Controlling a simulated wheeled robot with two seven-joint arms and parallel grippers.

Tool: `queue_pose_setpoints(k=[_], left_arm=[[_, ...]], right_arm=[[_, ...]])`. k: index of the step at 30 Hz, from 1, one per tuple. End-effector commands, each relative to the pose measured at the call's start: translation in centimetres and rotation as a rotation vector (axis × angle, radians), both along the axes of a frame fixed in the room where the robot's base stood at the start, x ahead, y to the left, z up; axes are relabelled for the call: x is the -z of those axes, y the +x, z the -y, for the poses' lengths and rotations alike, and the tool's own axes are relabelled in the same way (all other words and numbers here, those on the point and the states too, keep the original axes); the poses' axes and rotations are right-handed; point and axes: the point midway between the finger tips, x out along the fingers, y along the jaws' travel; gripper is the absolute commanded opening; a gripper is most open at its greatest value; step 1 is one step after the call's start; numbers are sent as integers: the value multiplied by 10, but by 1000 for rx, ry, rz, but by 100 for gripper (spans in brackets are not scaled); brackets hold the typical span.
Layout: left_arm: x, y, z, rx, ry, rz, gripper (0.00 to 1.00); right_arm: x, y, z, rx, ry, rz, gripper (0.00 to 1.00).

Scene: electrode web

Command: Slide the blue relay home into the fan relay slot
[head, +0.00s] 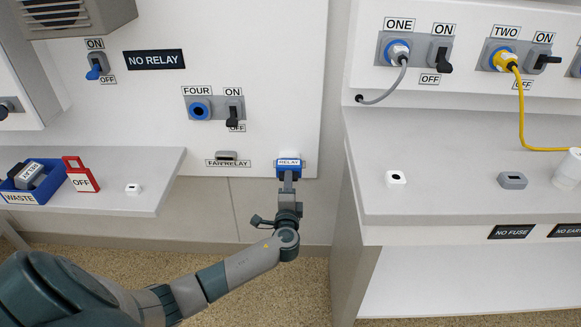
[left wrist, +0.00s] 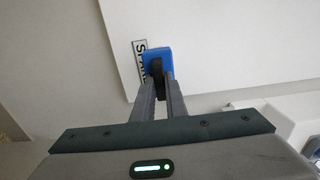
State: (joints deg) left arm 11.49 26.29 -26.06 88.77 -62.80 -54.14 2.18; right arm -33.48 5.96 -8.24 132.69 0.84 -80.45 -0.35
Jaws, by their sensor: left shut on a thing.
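The blue relay (head: 289,168), with a white RELAY label on top, is at the lower right edge of the white wall panel. My left gripper (head: 288,183) is shut on it from the front. In the left wrist view the two fingers (left wrist: 163,88) clasp a dark part of the blue relay (left wrist: 158,58). The relay partly covers a label on the panel that starts "SP". I cannot tell whether the relay touches the panel. The fan relay slot (head: 226,155) is a grey fitting to the left of the relay, above its FAN RELAY label. My right gripper is not in view.
Socket FOUR (head: 199,109) and its switch (head: 234,111) sit above the slot. The left shelf (head: 155,165) holds a blue WASTE bin (head: 32,181), a red OFF tag (head: 82,177) and a small white part (head: 133,188). A right-hand bench (head: 440,180) stands close by.

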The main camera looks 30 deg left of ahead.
Motion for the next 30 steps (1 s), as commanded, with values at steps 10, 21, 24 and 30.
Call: queue_pose_setpoints(k=[10, 21, 24, 30], left_arm=[[-1, -13, 7, 0, 0, 0, 0], [-1, -22, 13, 0, 1, 1, 0], [-1, -22, 13, 0, 1, 1, 0], [-1, -22, 13, 0, 1, 1, 0]], right_arm=[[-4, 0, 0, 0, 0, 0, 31], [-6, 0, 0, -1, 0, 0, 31], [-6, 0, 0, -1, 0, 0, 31], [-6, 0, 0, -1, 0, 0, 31]])
